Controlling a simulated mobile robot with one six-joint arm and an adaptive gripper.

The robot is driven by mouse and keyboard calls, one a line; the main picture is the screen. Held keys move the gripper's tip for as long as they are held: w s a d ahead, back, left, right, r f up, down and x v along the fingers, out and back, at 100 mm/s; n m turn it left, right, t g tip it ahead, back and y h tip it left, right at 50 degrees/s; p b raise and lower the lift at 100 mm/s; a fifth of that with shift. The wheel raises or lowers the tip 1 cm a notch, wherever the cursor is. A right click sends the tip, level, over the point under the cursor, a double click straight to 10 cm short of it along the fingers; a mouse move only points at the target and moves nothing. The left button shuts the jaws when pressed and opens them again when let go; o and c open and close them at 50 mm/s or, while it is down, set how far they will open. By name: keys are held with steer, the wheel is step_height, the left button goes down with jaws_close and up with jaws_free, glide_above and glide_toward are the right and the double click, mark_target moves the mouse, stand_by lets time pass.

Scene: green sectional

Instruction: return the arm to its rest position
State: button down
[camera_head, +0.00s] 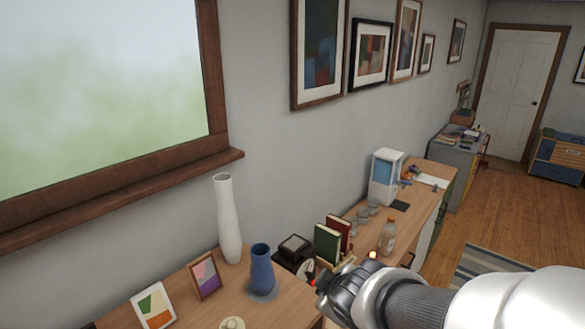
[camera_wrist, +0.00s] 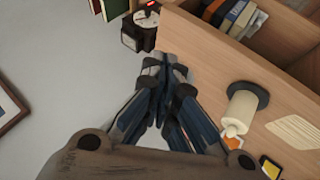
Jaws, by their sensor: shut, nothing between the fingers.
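My arm comes in from the lower right of the head view and reaches left over the wooden furniture. The fingertips of my gripper (camera_head: 322,283) are dark and small there. In the wrist view my gripper (camera_wrist: 165,62) points away from the camera, with its two fingers together and nothing between them. A black clock-like object (camera_wrist: 140,28) lies just beyond the fingertips in the wrist view. Whether the gripper touches anything cannot be told, but no contact shows.
A blue vase (camera_head: 262,270), a tall white vase (camera_head: 228,220) and picture frames (camera_head: 205,276) stand on the near wooden top. Books (camera_head: 328,243) and a bottle (camera_head: 387,238) are behind the gripper. A cream cylinder (camera_wrist: 241,105) is right of it. Open floor (camera_head: 490,222) lies right.

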steer(key=s+d+f+m+g+h+b, duration=0.2)
steer(key=s+d+f+m+b, duration=0.5)
steer(key=s, duration=0.3)
steer(key=s+f+m+g+b, duration=0.1)
steer(key=s+f+m+b, duration=0.1)
steer(key=s, duration=0.3)
steer(key=s+f+m+y+b, duration=0.1)
steer(key=s+f+b, duration=0.2)
steer(key=s+b, duration=0.2)
steer(key=shift+s+a+m+g, duration=0.2)
steer(key=shift+s+m+g, duration=0.2)
steer(key=shift+s, duration=0.3)
steer(key=shift+d, duration=0.1)
